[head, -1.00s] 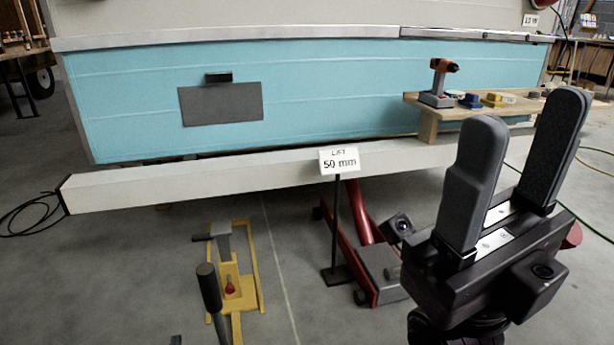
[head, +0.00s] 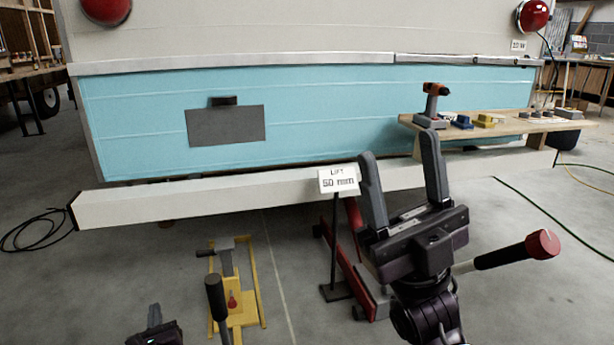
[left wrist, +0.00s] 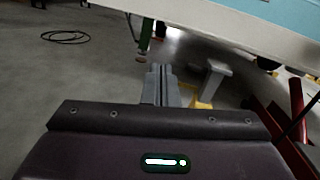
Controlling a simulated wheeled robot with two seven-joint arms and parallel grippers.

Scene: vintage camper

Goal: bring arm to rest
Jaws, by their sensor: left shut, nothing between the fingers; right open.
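My right gripper (head: 398,148) stands upright right of centre in the head view, fingers up, apart and empty. It is in front of the red jack and partly hides it. My left gripper (head: 154,314) shows only at the bottom edge of the head view, left of the yellow stand's handle. In the left wrist view its fingers (left wrist: 160,84) are together with nothing between them, above bare floor.
A yellow stand (head: 262,290) and a red floor jack (head: 345,262) stand on the floor before the camper's white bumper (head: 230,180). A "LIFT 50 mm" sign (head: 338,180) is between them. A black bar with a red knob (head: 543,244) reaches right. A wooden bench (head: 540,124) holds a drill (head: 432,105).

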